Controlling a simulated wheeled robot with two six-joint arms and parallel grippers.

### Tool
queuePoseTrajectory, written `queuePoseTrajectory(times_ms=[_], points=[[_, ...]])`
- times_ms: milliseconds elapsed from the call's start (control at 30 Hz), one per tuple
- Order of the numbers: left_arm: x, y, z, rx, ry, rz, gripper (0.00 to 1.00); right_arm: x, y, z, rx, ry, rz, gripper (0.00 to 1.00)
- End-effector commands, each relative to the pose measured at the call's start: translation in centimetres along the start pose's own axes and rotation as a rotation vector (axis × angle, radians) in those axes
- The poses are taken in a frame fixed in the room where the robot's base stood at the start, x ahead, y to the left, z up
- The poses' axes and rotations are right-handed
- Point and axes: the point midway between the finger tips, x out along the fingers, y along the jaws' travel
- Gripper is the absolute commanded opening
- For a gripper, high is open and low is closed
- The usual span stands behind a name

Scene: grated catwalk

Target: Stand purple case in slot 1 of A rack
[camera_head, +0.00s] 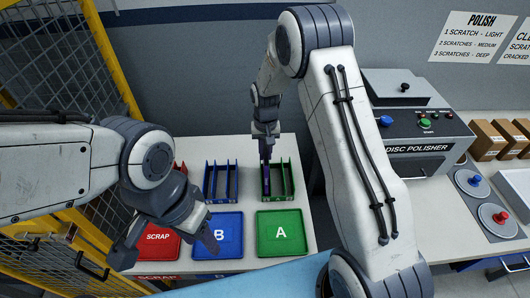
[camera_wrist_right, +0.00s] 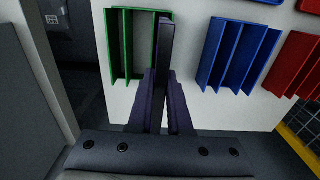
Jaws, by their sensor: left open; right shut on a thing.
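The green A rack (camera_head: 291,181) stands behind the green A tray (camera_head: 282,234); it also shows in the right wrist view (camera_wrist_right: 114,45). My right gripper (camera_head: 266,152) is shut on the thin purple case (camera_wrist_right: 165,42), which it holds upright. In the head view the case (camera_head: 265,178) is at the rack's left end, in line with its leftmost slot. I cannot tell whether its lower edge is inside the slot or touches the rack floor. My left gripper (camera_head: 165,246) is open and empty, above the front of the red SCRAP and blue B trays.
The blue rack (camera_head: 220,181) stands left of the green one, with the blue B tray (camera_head: 228,236) in front. A red rack (camera_wrist_right: 300,62) is beyond it, partly hidden by my left arm. A disc polisher (camera_head: 420,135) stands at right, and a yellow mesh fence (camera_head: 112,60) at left.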

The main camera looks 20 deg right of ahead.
Motion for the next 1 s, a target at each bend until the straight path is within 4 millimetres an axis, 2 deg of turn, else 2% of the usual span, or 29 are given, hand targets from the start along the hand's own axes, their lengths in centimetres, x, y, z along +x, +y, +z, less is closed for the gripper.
queuePoseTrajectory(times_ms=[167, 200, 267, 300, 500, 567, 600, 1000], points=[[-0.01, 0.00, 0.00, 0.000, 0.000, 0.000, 0.50, -0.03, 0.00, -0.01, 0.000, 0.000, 0.000, 0.00], [-0.01, 0.00, 0.00, 0.000, 0.000, 0.000, 0.50, -0.03, 0.00, -0.01, 0.000, 0.000, 0.000, 0.25], [-0.01, 0.00, 0.00, 0.000, 0.000, 0.000, 0.50, -0.03, 0.00, -0.01, 0.000, 0.000, 0.000, 0.48], [-0.01, 0.00, 0.00, 0.000, 0.000, 0.000, 0.50, -0.03, 0.00, 0.00, 0.000, 0.000, 0.000, 0.52], [-0.01, 0.00, 0.00, 0.000, 0.000, 0.000, 0.50, -0.03, 0.00, 0.00, 0.000, 0.000, 0.000, 0.52], [-0.01, 0.00, 0.00, 0.000, 0.000, 0.000, 0.50, 0.00, 0.00, 0.02, 0.000, -0.001, 0.000, 0.71], [-0.01, 0.00, 0.00, 0.000, 0.000, 0.000, 0.50, 0.00, 0.01, 0.02, 0.000, -0.001, 0.000, 0.77], [-0.32, 0.02, -0.02, 0.000, 0.000, 0.000, 0.50, -0.40, 0.00, 0.01, 0.000, 0.000, 0.000, 0.77]])
